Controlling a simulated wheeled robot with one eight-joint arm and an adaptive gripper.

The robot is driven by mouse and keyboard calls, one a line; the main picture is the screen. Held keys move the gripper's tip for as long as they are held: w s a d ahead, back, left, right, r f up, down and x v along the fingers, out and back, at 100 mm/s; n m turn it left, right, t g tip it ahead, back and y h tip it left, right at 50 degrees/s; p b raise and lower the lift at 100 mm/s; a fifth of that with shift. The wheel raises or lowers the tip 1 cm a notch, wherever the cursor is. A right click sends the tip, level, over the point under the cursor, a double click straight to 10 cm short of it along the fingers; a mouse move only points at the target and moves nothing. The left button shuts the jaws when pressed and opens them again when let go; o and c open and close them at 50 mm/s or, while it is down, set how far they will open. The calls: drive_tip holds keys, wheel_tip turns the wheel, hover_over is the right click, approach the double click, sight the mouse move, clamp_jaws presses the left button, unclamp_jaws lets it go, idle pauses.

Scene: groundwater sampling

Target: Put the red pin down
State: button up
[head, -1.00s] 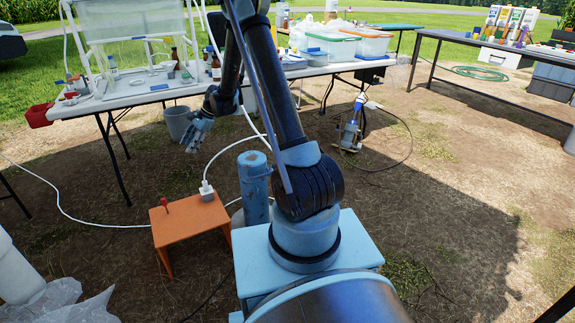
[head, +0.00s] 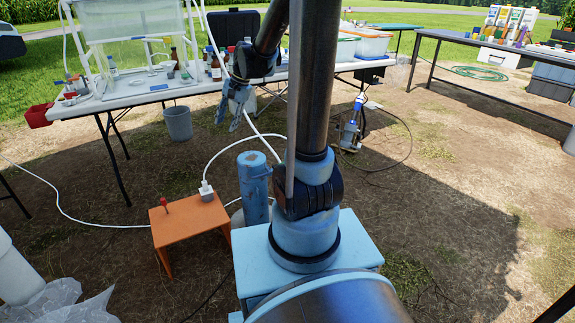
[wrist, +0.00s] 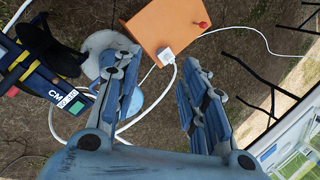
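The red pin (head: 165,205) stands upright on top of the low orange stool (head: 188,230), near its back left. In the wrist view the red pin (wrist: 204,24) shows as a small red knob on the orange stool (wrist: 152,20). My gripper (head: 234,118) hangs in the air above and behind the stool, well apart from the pin. In the wrist view my gripper (wrist: 160,80) has its two fingers spread, with nothing held between them.
A white plug block (head: 207,190) with a cable sits on the stool. A blue capped pipe (head: 255,187) stands right beside it. A grey bucket (head: 178,123) and the laden white table (head: 125,98) are behind.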

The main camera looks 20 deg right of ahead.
drive_tip(key=s+d+f+n+h, duration=0.1)
drive_tip(key=s+d+n, duration=0.1)
drive_tip(key=s+d, duration=0.3)
drive_tip(key=s+d+f+n+h, duration=0.1)
drive_tip(key=s+d, duration=0.4)
drive_tip(key=s, duration=0.7)
drive_tip(key=s+d+f+n+t+h, duration=0.1)
drive_tip(key=s+d+f+n+h, duration=0.1)
drive_tip(key=s+d, duration=0.4)
drive_tip(key=s+f+n, duration=0.1)
drive_tip(key=s, duration=0.2)
drive_tip(key=shift+s+n, duration=0.35)
drive_tip(key=shift+n, duration=0.05)
drive_tip(key=shift+r, duration=0.1)
